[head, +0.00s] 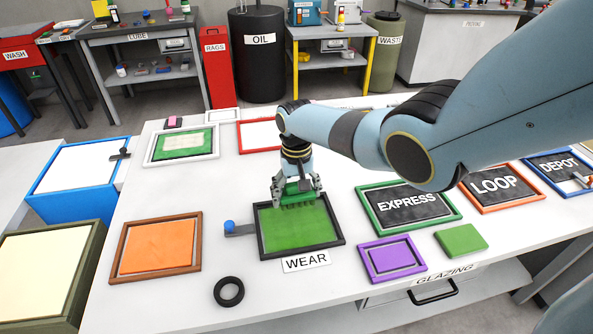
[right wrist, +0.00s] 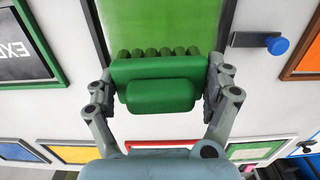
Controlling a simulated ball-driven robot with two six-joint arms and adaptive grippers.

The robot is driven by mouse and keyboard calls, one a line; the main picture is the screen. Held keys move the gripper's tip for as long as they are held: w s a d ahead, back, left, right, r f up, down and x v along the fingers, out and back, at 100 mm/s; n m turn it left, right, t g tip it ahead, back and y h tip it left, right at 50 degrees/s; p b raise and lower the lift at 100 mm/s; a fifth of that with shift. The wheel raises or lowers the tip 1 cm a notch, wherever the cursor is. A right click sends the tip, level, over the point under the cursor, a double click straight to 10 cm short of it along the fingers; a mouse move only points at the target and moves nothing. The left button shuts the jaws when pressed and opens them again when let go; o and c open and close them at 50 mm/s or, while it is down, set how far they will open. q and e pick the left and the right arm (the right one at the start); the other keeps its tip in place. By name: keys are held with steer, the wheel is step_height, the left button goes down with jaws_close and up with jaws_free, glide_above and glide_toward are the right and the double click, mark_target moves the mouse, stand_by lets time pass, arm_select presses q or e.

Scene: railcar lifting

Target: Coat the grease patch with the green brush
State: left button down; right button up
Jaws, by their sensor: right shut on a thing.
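My right gripper (head: 296,190) is shut on the green brush (right wrist: 160,94), gripping its block from both sides. The brush's row of thick bristles points at the green panel (head: 298,232) in a black frame with the sign WEAR. The brush is over the panel's far edge; I cannot tell whether the bristles touch it. The panel also shows in the right wrist view (right wrist: 165,22), evenly green where visible. No separate patch on it is labelled grease. My left gripper is not in view.
A grey tab with a blue knob (head: 229,227) sticks out left of the black frame. A black ring (head: 228,291), an orange panel (head: 158,248), a purple frame (head: 391,259) and a green block (head: 460,240) lie nearby. The EXPRESS board (head: 407,203) is to the right.

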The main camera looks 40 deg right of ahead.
steer(key=shift+f+b, duration=2.4)
steer(key=shift+f, duration=0.4)
steer(key=shift+r, duration=0.1)
